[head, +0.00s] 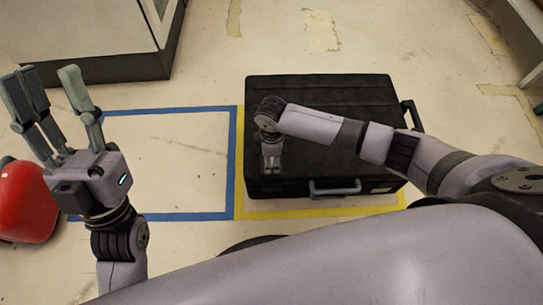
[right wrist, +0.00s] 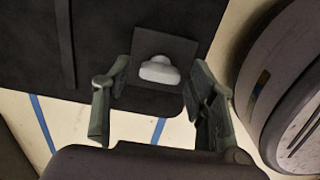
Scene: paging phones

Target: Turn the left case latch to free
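The black case (head: 340,105) lies closed on the floor inside the yellow taped area. Its grey handle (head: 335,188) is on the near side. In the right wrist view a pale grey latch knob (right wrist: 160,70) sits on a dark square plate near the case edge. My right gripper (head: 271,165) is over the case's left front part and hides the latch in the head view. In the wrist view its fingers (right wrist: 157,100) are spread, one on each side of the latch, with gaps visible. My left gripper (head: 47,95) is raised, open and empty, left of the case.
A blue taped square (head: 165,215) on the floor left of the case is empty. A red rounded object (head: 25,200) stands at the far left. A pale cabinet (head: 80,30) is at the back left. A large grey rounded part fills the wrist view's right side.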

